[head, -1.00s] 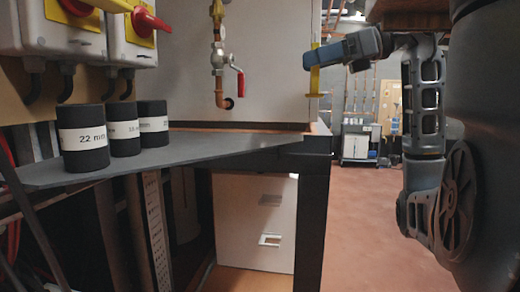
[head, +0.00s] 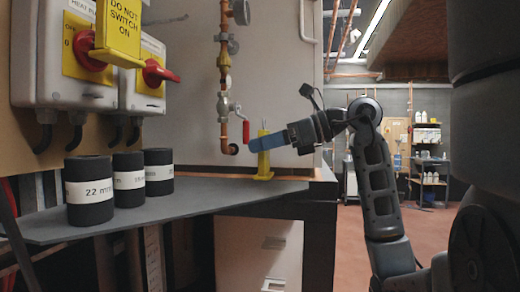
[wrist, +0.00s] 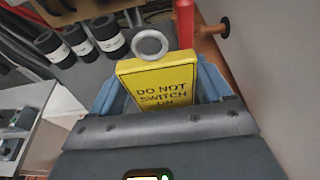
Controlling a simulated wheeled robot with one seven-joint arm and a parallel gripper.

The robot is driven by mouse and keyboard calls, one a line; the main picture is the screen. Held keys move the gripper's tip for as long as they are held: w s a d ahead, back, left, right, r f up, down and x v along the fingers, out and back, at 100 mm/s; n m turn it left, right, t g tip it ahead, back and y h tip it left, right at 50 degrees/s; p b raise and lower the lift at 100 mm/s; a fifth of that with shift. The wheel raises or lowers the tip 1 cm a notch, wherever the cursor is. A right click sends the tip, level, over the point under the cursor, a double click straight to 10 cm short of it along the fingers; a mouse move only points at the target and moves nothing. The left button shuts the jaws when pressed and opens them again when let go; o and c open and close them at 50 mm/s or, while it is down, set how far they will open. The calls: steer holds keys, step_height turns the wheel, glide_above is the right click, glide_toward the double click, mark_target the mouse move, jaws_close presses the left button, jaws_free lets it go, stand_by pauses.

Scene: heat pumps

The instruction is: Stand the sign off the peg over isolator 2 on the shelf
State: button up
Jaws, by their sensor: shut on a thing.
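My gripper (head: 264,143) is shut on a yellow sign (head: 263,162), holding it upright by its upper part. Its wide foot is at the right end of the dark grey shelf (head: 235,196); I cannot tell whether it touches. In the wrist view the sign (wrist: 160,80) reads DO NOT SWITCH ON between my blue jaws. A grey ring shows at its top edge. The right isolator (head: 143,85) has a red handle and no sign on it. Another yellow sign (head: 121,28) hangs on the left isolator (head: 60,75).
Several black rolls stand on the shelf's left part, one marked 22 mm (head: 89,190). A pipe with a red lever (head: 246,132) runs down behind the shelf, close to my gripper. The shelf between rolls and sign is clear.

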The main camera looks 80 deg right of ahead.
steer(key=shift+w+f, duration=0.7)
steer(key=shift+f, duration=0.05)
steer(key=shift+f, duration=0.2)
steer(key=o, duration=0.8)
steer(key=shift+r, duration=0.1)
steer(key=shift+o, duration=0.2)
steer(key=shift+r, duration=0.25)
steer(key=a+b+v, duration=0.1)
steer(key=v, duration=1.1)
steer(key=shift+d+b, duration=0.3)
steer(key=shift+d, duration=0.15)
